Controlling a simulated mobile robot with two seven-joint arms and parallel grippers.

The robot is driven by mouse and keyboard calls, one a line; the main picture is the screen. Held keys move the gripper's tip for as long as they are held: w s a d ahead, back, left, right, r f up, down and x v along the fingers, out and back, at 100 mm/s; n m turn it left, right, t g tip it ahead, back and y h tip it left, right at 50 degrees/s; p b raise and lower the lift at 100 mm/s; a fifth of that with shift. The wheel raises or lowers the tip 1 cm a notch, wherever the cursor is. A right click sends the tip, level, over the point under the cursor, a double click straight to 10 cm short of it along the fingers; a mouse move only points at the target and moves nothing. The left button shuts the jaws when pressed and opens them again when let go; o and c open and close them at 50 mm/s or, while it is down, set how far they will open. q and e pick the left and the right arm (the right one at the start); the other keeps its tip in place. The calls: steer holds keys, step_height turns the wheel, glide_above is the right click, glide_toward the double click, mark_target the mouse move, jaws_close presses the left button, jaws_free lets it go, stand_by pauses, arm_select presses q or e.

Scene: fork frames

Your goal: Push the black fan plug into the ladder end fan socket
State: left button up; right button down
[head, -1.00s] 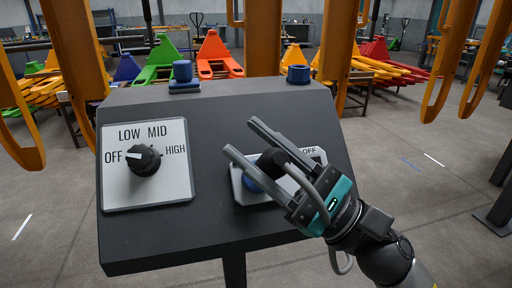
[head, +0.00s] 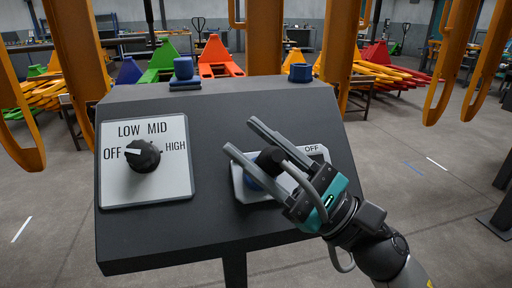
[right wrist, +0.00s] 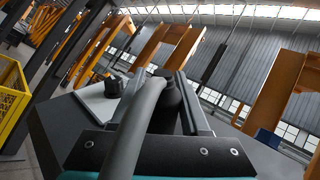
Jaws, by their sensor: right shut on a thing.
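My right gripper (head: 238,134) is over the right half of the sloped dark panel, its fingers pointing up and left. It is shut on the black plug (head: 269,159), which sits between the fingers; the plug also shows in the right wrist view (right wrist: 168,98). A grey cable (right wrist: 138,125) loops back over the gripper. Whether the plug touches this socket is hidden. No ladder shows, so I cannot tell which socket is the ladder end one. My left gripper is not in view.
A black knob (head: 142,155) on a white plate marked OFF, LOW, MID, HIGH is at the panel's left. Blue fittings stand on the panel's back edge, at left (head: 183,69) and right (head: 300,73). Orange posts (head: 263,40) rise behind, with coloured pallet trucks (head: 217,58) beyond.

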steer(key=shift+w+a+f+b, duration=0.1)
steer(key=shift+w+f+b, duration=0.3)
steer(key=shift+b, duration=0.1)
steer(key=shift+w+f, duration=0.15)
steer(key=shift+f, duration=0.1)
steer(key=shift+w+a+f+b, duration=0.1)
steer(key=shift+w+f+b, duration=0.05)
steer(key=shift+b, duration=0.3)
steer(key=shift+c, duration=1.5)
jaws_free()
steer(key=b+v, duration=0.2)
steer(key=v, duration=1.3)
